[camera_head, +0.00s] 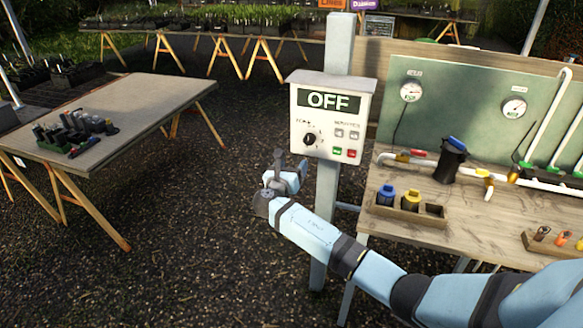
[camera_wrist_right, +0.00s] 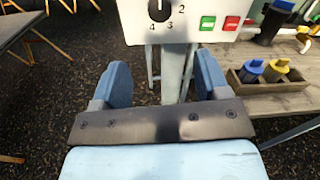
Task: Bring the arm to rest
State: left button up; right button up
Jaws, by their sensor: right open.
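My right arm (camera_head: 315,229) reaches in from the lower right in the head view. Its gripper (camera_head: 289,172) is in the air in front of and just below the left part of the white control box (camera_head: 330,125), apart from it. In the right wrist view the two blue fingers of the gripper (camera_wrist_right: 158,85) are spread with nothing between them. The box has an OFF sign, a black dial (camera_head: 309,139) and green and red buttons. My left gripper is not in view.
A post (camera_head: 326,205) carries the box. At left a table (camera_head: 135,95) carries small dark items. Gravel between is clear.

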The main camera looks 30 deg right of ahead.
dwell(0.3)
jog(key=s+a+f+m+y, duration=0.5)
jog(key=s+a+f+y, duration=0.1)
jog(key=s+f, duration=0.45)
jog(key=s+a+f+m+y, duration=0.4)
jog(key=s+a+f+y, duration=0.15)
jog(key=s+f, duration=0.45)
jog(key=s+a+m+y, duration=0.3)
jog(key=s+m, duration=0.4)
jog(key=s, duration=0.3)
jog(key=s+a+m+y, duration=0.3)
jog(key=s+a+m, duration=0.1)
jog(key=s+m, duration=0.4)
jog(key=shift+s+f, duration=0.15)
jog(key=shift+s, duration=0.75)
